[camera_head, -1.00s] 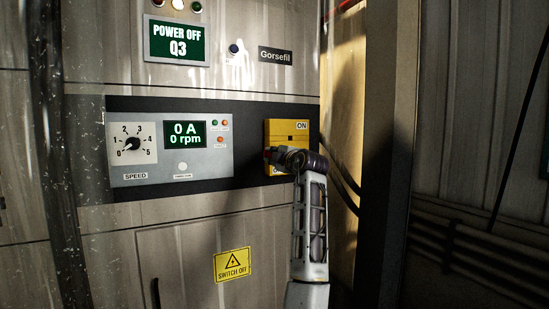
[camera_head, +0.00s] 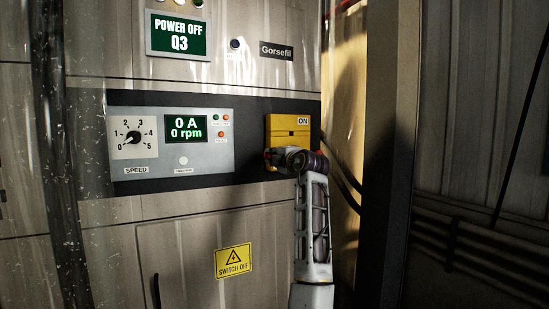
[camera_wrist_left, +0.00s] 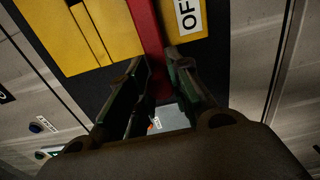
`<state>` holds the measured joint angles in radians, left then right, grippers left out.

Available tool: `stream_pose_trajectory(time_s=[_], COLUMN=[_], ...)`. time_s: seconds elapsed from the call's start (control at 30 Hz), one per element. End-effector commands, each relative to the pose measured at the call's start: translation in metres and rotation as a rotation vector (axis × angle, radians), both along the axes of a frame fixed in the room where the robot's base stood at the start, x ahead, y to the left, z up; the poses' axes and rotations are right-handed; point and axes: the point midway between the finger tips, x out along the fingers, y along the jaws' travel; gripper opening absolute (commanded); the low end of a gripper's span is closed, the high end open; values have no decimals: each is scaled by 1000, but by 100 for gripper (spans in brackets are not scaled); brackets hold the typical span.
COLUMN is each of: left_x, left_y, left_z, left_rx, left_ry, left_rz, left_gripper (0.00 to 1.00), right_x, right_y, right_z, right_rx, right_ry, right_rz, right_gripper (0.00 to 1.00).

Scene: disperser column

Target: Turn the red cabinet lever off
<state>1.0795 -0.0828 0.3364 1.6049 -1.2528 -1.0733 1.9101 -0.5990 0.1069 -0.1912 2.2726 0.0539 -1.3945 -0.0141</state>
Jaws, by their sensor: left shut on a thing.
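My right gripper is not in view.
A grey panel (camera_head: 210,158) with a speed dial (camera_head: 133,138) and a display reading 0 A, 0 rpm is left of the switch box. Above is a "POWER OFF Q3" sign (camera_head: 179,36). A dark post (camera_head: 389,150) stands close on the right.

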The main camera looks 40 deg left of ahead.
Motion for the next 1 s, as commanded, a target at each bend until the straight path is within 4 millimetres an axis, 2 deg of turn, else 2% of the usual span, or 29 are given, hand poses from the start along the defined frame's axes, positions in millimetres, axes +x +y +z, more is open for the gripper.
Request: stream_pose_trajectory(time_s=[0.03, 0.07, 0.2, 0.67, 0.87, 1.0], left_x=[0, 0, 0, -1, -6, -13], left_y=[0, 0, 0, -4, -18, -35], left_z=[-4, -4, -3, -2, -3, -2], left_rx=[-7, -7, -6, -2, -3, -3], left_ry=[4, 4, 5, 3, 2, 2], left_rz=[1, 1, 1, 0, -2, -2], left_gripper=[0, 24, 42, 42, 42, 42], right_x=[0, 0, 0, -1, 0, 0], right_y=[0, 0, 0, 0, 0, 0], right_z=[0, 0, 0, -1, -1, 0], right_rx=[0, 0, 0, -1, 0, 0], right_ry=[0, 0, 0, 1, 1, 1], right_rz=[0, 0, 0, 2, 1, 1], right_gripper=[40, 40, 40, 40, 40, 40])
